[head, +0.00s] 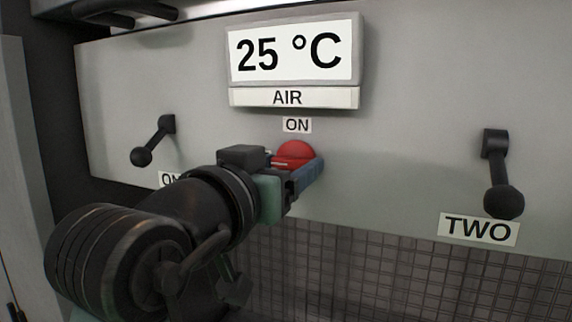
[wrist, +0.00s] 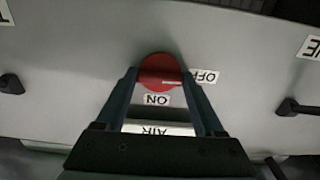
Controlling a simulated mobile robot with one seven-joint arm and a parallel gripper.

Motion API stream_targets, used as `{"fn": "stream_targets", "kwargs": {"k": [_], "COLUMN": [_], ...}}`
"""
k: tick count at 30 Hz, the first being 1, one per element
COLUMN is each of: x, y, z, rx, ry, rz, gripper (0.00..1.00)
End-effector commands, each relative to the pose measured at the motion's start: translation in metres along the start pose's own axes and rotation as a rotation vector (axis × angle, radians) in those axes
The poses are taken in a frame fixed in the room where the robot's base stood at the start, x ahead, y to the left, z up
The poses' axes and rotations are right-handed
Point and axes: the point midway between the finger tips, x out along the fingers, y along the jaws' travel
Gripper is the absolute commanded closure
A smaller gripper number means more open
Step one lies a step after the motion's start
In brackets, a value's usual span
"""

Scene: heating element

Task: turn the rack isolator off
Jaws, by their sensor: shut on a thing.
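The rack isolator is a round red knob (head: 294,153) on the grey panel, below the "ON" label (head: 297,125). It also shows in the wrist view (wrist: 158,64), which is upside down. There, a short white mark on the knob lies on the side toward the "OFF" label (wrist: 203,77); I cannot tell its exact angle. My gripper (head: 291,172) is at the knob, with one finger on each side, shut on it. In the head view my gripper covers the knob's lower part and the "OFF" label is not visible.
A display (head: 292,52) reads 25 °C above an "AIR" label (head: 290,97). A black lever (head: 152,143) is at the left, close to my arm. Another lever (head: 499,177) is above the "TWO" label (head: 478,229). The panel between knob and right lever is clear.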

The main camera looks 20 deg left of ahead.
Motion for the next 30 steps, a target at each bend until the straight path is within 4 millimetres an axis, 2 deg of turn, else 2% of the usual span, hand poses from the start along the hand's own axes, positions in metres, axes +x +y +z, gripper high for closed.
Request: {"fn": "stream_targets", "kwargs": {"k": [8,9,13,23,26,30], "x": [0.0,0.0,0.0,-0.005,-0.018,-0.047], "y": [0.0,0.0,0.0,0.0,-0.001,-0.001], "z": [-0.002,-0.002,-0.002,0.0,0.001,0.002], "rx": [-0.003,-0.003,-0.002,-0.001,0.001,0.002], "ry": [0.006,0.007,0.005,0.004,0.006,0.009], "rz": [0.0,0.0,0.0,0.0,-0.001,-0.002], "gripper": [0.86,0.25,0.01,0.0,0.0,0.0]}}
